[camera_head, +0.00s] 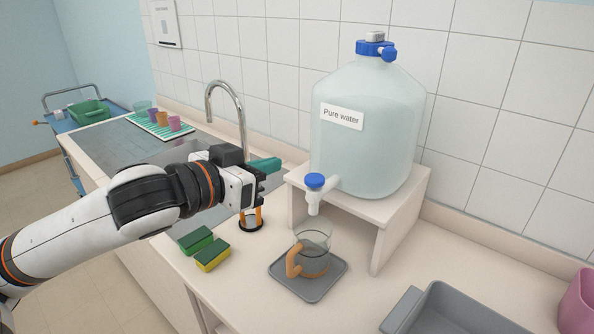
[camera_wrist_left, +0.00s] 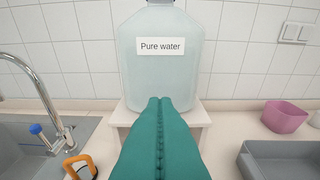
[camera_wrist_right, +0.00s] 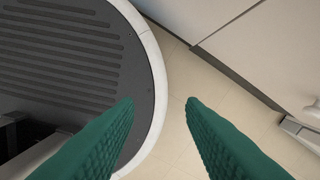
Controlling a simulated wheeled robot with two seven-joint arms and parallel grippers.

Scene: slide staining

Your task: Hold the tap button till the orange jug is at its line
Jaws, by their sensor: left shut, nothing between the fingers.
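The clear jug with the orange handle (camera_head: 311,252) stands on a grey tray under the spout of the water container (camera_head: 365,135), labelled "Pure water". The jug's water level and line are too small to tell. The tap with its blue button (camera_head: 315,181) is at the container's lower front. My left gripper (camera_head: 268,165) is shut and empty, left of the tap and apart from it; in the left wrist view its green fingers (camera_wrist_left: 160,130) point at the container and hide the tap. My right gripper (camera_wrist_right: 160,110) is open and empty over the floor, outside the head view.
The container stands on a white raised stand (camera_head: 398,215). Green and yellow sponges (camera_head: 205,247) lie left of the jug. A grey bin (camera_head: 450,310) and a pink container (camera_head: 579,302) are at the right. A sink faucet (camera_head: 229,105) rises behind my left arm.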

